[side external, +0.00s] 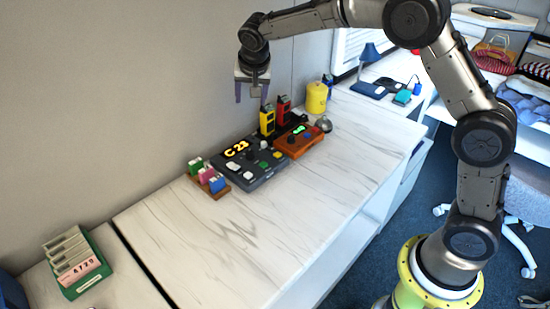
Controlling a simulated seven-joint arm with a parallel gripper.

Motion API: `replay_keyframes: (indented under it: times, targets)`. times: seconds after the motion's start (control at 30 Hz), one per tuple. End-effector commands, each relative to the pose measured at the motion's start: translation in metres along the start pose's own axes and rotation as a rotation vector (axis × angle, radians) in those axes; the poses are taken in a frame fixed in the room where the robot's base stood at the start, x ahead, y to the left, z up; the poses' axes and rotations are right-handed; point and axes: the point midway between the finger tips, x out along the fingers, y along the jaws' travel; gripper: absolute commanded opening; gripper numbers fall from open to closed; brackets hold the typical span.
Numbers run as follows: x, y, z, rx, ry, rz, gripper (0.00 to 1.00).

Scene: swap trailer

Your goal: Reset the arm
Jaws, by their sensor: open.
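My gripper (254,92) hangs in the air, pointing down, above the back part of the marble-topped counter (225,238). Its two purple-grey fingers are apart and nothing shows between them. My arm reaches in from the right, over the counter. Below the gripper stand a yellow handheld device (267,121) and a red one (284,108); the gripper appears clear of both. A dark control panel (252,165) with a lit orange display reading about "C 23" lies in front of them.
An orange-brown box (299,141) with knobs sits right of the panel. A small rack with coloured blocks (209,178) is at its left. A yellow canister (317,98) stands behind. A green card holder (79,265) is at far left. The counter's front is clear.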

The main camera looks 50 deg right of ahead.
Motion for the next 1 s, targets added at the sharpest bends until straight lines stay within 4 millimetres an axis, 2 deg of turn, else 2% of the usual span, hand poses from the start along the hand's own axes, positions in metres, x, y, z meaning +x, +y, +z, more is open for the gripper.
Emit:
replay_keyframes:
  times: [0.03, 0.2, 0.37, 0.5, 0.63, 0.73, 0.9, 1.0]
  targets:
    - [-0.032, 0.011, -0.008, 0.026, 0.021, -0.029, 0.64]
    - [-0.112, 0.054, -0.007, 0.033, 0.051, -0.095, 0.64]
    - [-0.171, 0.103, 0.017, -0.018, 0.066, -0.146, 0.64]
    - [-0.207, 0.148, 0.053, -0.098, 0.073, -0.187, 0.64]
    - [-0.225, 0.191, 0.097, -0.202, 0.073, -0.221, 0.64]
    - [-0.227, 0.221, 0.137, -0.303, 0.065, -0.241, 0.64]
    - [-0.211, 0.256, 0.197, -0.497, 0.021, -0.262, 0.64]
    - [-0.196, 0.265, 0.22, -0.611, -0.03, -0.26, 0.64]
